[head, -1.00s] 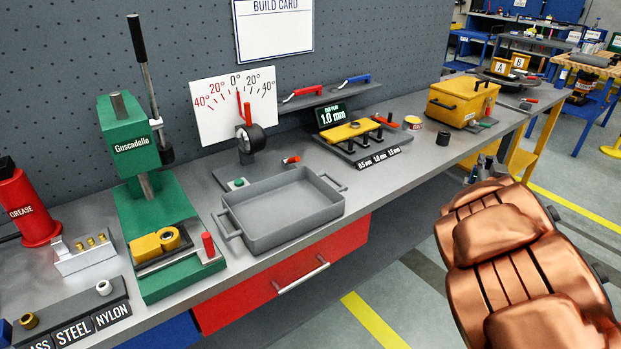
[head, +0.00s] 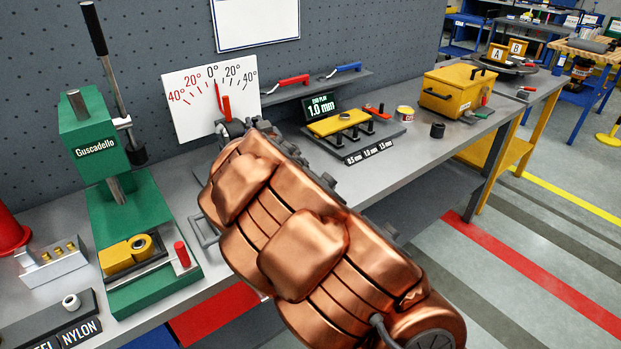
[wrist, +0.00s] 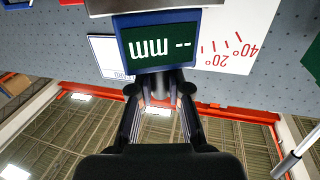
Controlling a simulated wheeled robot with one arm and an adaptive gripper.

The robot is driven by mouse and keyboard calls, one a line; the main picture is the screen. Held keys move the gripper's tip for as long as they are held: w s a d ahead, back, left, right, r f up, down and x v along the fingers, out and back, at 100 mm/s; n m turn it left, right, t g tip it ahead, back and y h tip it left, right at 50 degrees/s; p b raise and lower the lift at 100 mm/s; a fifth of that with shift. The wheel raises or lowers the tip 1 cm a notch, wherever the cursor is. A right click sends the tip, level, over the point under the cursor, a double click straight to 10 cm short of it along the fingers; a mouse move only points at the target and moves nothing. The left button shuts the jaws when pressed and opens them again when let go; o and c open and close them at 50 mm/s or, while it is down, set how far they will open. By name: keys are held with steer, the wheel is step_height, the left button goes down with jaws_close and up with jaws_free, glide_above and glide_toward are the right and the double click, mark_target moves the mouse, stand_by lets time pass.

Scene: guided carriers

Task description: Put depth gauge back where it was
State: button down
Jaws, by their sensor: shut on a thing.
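The depth gauge (wrist: 157,43) shows in the wrist view as a blue-framed block with a dark green screen reading "-- mm", upside down. My gripper (wrist: 160,84) is shut on it, with both fingers closing in at its edge. In the head view my copper-coloured arm reaches over the bench in front of the angle dial card (head: 190,105), and it hides the gauge and most of my gripper. I cannot tell from these frames which spot the gauge came from.
My arm covers most of the grey tray (head: 207,232). A green press (head: 130,200) stands to the left. A wall shelf (head: 310,92) holds red and blue tools.

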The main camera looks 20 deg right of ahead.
steer(key=s+d+f+h+b, duration=0.1)
steer(key=s+d+b, duration=0.1)
steer(key=d, duration=0.3)
steer(key=s+d+f+b, duration=0.2)
steer(key=d+b, duration=0.1)
steer(key=d, duration=0.1)
steer(key=s+d+f+y+b, duration=0.1)
steer(key=s+d+f+b, duration=0.15)
steer(key=s+b, duration=0.35)
steer(key=s+d+f+y+b, duration=0.15)
steer(key=s+d+b, duration=0.25)
steer(key=s, duration=0.5)
steer(key=w+d+f+p, duration=0.5)
steer(key=w+d+p, duration=0.4)
steer(key=w+d, duration=0.2)
steer(key=shift+w+n+p, duration=0.2)
steer(key=shift+n+p, duration=0.1)
steer(key=shift+f+h, duration=0.25)
steer(key=shift+f, duration=0.5)
steer(key=c, duration=1.1)
jaws_free()
